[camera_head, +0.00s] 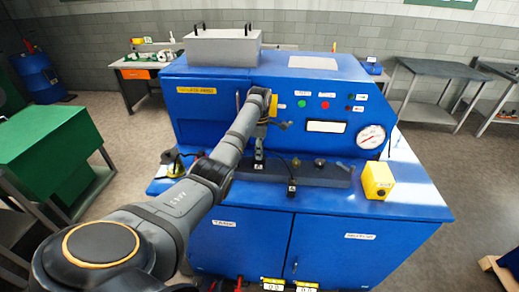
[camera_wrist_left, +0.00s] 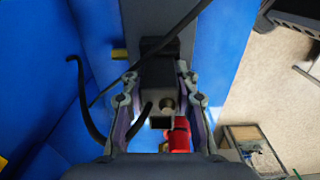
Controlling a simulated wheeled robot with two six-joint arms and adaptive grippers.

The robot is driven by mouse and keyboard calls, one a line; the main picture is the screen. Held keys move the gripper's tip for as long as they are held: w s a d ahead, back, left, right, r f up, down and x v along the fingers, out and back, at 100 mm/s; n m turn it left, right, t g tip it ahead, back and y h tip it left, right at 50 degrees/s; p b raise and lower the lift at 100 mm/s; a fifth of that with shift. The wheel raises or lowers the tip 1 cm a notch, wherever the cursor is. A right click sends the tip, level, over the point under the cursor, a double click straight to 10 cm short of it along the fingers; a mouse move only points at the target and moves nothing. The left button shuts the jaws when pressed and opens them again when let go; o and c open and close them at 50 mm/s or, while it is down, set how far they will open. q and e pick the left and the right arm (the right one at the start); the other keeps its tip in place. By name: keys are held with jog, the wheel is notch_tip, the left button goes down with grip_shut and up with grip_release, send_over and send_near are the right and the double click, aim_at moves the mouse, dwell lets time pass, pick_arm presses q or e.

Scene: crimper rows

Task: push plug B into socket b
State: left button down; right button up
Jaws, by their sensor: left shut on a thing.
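My left gripper (camera_head: 260,143) points down at the machine's front ledge, over the left part of a dark socket strip (camera_head: 328,179). In the left wrist view the gripper (camera_wrist_left: 160,92) is shut on a dark plug (camera_wrist_left: 158,108), with black cable running beside it. A small dark piece with a pale label (camera_head: 259,167) shows just below the gripper, at the strip. I cannot tell whether the held plug touches a socket. Another small dark piece with a label (camera_head: 292,188) stands at the strip's front. The letters are too small to read. My right gripper is out of view.
The blue machine (camera_head: 225,125) rises behind the strip, with buttons and a round gauge (camera_head: 371,137). A yellow box (camera_head: 378,181) stands right of the strip. A red part (camera_wrist_left: 180,137) shows beside the held plug. A green cabinet (camera_head: 45,145) stands at left.

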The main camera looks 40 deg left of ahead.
pick_arm(q)
jog(key=c, duration=1.1)
grip_release()
jog(key=shift+s, duration=0.1)
jog(key=shift+o, duration=0.8)
jog(key=shift+f, duration=0.1)
notch_tip(320, 180, up, 8)
jog(key=shift+f, duration=0.25)
